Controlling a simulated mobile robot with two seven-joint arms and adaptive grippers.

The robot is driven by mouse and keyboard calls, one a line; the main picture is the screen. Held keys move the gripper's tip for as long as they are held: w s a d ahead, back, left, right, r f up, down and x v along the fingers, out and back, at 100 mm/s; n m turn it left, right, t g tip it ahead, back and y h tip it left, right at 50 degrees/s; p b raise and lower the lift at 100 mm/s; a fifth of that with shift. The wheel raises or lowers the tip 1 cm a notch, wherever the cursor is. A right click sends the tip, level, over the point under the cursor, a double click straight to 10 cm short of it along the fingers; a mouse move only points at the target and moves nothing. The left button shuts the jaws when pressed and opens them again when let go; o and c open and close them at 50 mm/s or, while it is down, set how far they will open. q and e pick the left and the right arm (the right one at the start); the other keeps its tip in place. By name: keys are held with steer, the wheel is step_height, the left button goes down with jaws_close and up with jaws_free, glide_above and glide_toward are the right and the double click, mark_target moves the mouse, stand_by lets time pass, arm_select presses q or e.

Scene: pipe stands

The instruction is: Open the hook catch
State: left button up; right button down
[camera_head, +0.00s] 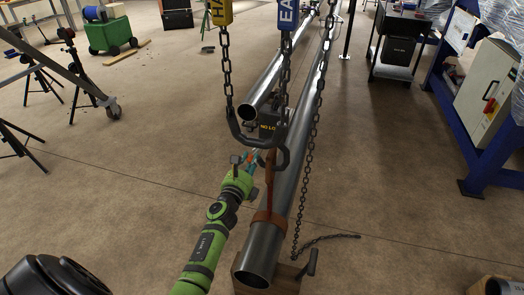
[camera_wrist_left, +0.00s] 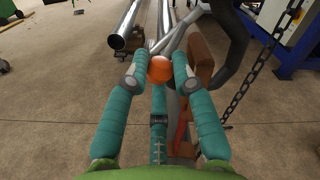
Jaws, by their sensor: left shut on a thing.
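The black lifting hook (camera_head: 284,154) hangs from chains above the large steel pipe (camera_head: 262,246). It also shows at the upper right of the left wrist view (camera_wrist_left: 237,48). A reddish-brown sling (camera_head: 269,180) runs from the hook down to a band around the pipe. My left gripper (camera_head: 254,157), with teal fingers, is beside the hook on its left. In the left wrist view its fingers close around an orange ball-shaped knob (camera_wrist_left: 160,68). A grey bar rises behind the knob; I cannot tell clearly how it joins the catch. My right gripper is out of view.
Yellow (camera_head: 221,12) and blue (camera_head: 289,14) hoist blocks hang above, and a loose chain (camera_head: 312,130) falls right of the hook. A second pipe (camera_head: 262,88) lies behind. A blue frame with a white cabinet (camera_head: 487,88) stands right.

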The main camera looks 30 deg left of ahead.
arm_select(q)
steer(key=shift+a+r+m, duration=0.35)
steer(key=shift+r+m, duration=0.1)
steer(key=shift+m, duration=0.55)
steer(key=shift+r, duration=0.1)
steer(key=r+m+p, duration=0.1)
steer(key=m, duration=0.1)
steer(key=r+m, duration=0.1)
steer(key=m, duration=0.1)
steer(key=shift+s+a+r+m+p, duration=0.15)
steer(key=shift+a+m+p, duration=0.2)
steer(key=shift+a+m, duration=0.05)
